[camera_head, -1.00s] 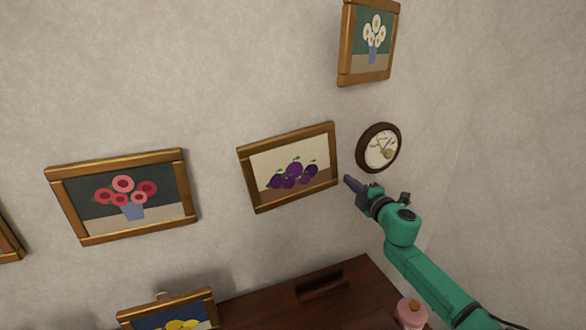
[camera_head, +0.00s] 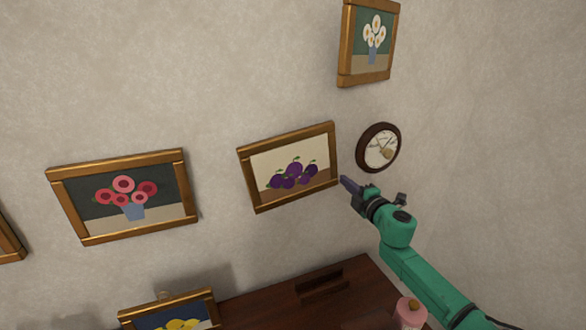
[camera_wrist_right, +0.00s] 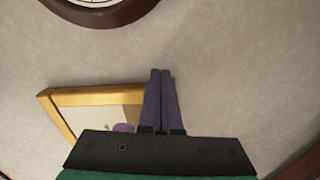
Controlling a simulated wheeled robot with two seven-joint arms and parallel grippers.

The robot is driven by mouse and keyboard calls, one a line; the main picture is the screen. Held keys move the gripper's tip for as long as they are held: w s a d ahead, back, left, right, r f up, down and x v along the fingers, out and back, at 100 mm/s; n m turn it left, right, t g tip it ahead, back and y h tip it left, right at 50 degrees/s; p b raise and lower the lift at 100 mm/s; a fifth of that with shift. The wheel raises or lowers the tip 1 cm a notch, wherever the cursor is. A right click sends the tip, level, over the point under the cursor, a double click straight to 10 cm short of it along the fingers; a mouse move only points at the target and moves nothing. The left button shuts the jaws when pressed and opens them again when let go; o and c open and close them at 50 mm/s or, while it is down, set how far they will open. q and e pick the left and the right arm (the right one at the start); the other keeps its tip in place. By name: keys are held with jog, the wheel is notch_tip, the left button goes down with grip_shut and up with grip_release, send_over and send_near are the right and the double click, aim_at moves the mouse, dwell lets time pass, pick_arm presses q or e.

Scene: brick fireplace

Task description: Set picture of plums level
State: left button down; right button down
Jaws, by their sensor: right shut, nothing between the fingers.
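The picture of plums (camera_head: 290,172) hangs on the wall in a gold-brown wooden frame, with purple plums on a cream ground. In the head view its right side sits higher than its left. My right gripper (camera_head: 347,184) is shut and empty, its fingertips close by the frame's lower right edge; I cannot tell whether they touch it. In the right wrist view the shut fingers (camera_wrist_right: 160,75) point past the edge of the plum picture's frame (camera_wrist_right: 100,96), and the gripper body hides much of the picture. My left gripper is not in view.
A round dial (camera_head: 379,148) hangs right of the plums. A white-flower picture (camera_head: 371,44) hangs above, a red-flower picture (camera_head: 125,196) to the left.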

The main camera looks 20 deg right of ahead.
jog(key=shift+a+p, duration=0.45)
jog(key=shift+a, duration=1)
dwell(1.0)
jog(key=shift+d, duration=0.1)
jog(key=s+d, duration=0.1)
jog(key=s, duration=0.7)
jog(key=shift+d+p, duration=0.3)
jog(key=shift+p, duration=0.1)
dwell(0.5)
